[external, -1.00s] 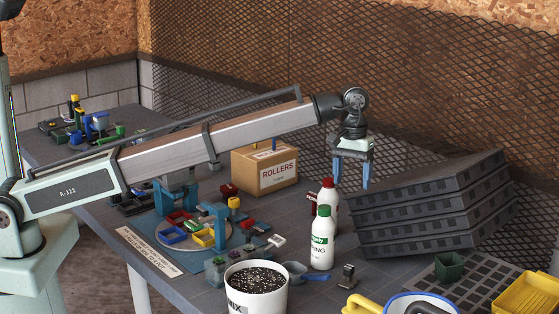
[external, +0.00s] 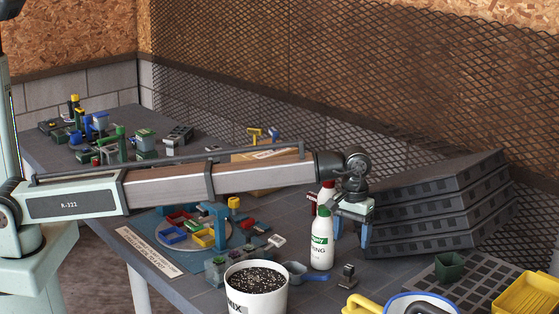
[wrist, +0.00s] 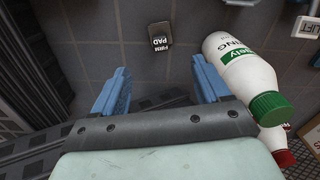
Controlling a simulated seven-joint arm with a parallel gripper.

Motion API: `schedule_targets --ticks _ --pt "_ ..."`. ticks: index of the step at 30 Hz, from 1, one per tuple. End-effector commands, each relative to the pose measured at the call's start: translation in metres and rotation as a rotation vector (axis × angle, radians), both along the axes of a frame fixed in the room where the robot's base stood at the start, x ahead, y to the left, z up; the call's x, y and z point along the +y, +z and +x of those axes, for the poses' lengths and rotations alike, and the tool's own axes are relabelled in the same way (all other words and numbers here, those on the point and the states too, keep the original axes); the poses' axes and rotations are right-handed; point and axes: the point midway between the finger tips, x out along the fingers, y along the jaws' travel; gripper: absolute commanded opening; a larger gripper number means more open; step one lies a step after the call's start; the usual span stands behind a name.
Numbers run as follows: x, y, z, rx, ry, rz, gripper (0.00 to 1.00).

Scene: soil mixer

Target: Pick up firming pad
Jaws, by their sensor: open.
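The firming pad (external: 347,277) is a small dark block with an upright stub, standing on the table right of the blue scoop. In the wrist view the firming pad (wrist: 159,37) shows its "FIRM PAD" label, ahead of and between the blue fingers. My gripper (external: 351,246) is open and empty, pointing down above the table, behind the pad in the external view. In the wrist view my gripper (wrist: 163,82) has its fingers wide apart, with the pad beyond their tips.
A white bottle with green label (external: 321,240) stands close left of my gripper; a red-capped bottle (wrist: 274,140) is beside it. Stacked dark trays (external: 435,205) rise to the right. A bucket of soil mix (external: 256,290) stands in front left.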

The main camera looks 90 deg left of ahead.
Motion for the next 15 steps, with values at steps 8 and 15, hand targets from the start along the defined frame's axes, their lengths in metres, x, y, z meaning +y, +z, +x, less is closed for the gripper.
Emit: schedule_targets --ticks 8,15 --pt "0.0 -0.043 -0.001 0.003 0.0 -0.001 0.76" --pt "0.0 -0.074 -0.001 0.001 0.0 0.0 0.76"
